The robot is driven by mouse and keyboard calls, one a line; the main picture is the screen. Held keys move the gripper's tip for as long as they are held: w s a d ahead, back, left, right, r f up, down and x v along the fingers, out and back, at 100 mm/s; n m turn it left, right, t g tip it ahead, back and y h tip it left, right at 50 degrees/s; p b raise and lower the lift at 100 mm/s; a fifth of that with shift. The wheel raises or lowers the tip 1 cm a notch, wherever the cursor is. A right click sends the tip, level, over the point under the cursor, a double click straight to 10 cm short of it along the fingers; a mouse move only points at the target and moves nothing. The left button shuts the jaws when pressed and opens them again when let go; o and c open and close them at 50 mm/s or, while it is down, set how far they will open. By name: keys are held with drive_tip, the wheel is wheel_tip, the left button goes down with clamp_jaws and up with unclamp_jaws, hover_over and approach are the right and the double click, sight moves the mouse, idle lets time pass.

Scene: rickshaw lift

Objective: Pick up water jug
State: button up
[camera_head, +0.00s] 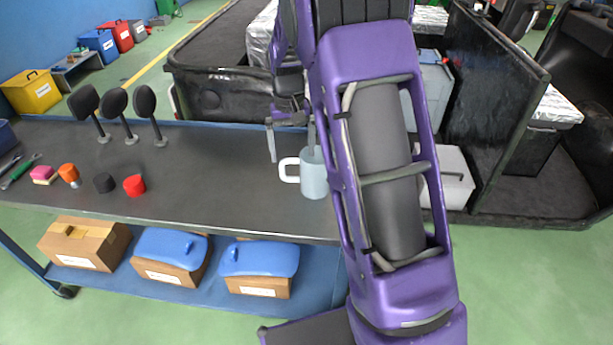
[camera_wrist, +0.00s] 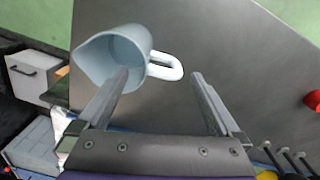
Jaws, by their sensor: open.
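The water jug (camera_head: 314,175) is pale grey-blue with a white handle on its left side. It stands upright near the right end of the dark workbench top (camera_head: 230,165), partly hidden by my arm. My gripper (camera_head: 290,143) is just above and behind the jug in the head view. In the wrist view, the open jug mouth and spout (camera_wrist: 112,55) show at upper left. My gripper (camera_wrist: 160,78) is open and empty there, its left finger overlapping the jug's near side. The handle reaches into the space between the fingers; I cannot tell whether anything touches.
Red (camera_head: 134,185), black (camera_head: 104,182) and orange (camera_head: 69,174) small items lie at the bench's left. Several black paddle-like pieces (camera_head: 145,100) stand at its back edge. A black cart (camera_head: 215,95) is behind. The middle bench top is clear.

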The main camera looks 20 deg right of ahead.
sight(292, 159)
wheel_tip(292, 159, down, 4)
drive_tip(key=f, duration=0.2)
drive_tip(key=w+f+b, duration=0.1)
drive_tip(key=f, duration=0.2)
drive_tip(key=shift+a+f, duration=0.1)
drive_tip(key=shift+a, duration=0.1)
clamp_jaws()
idle(0.4)
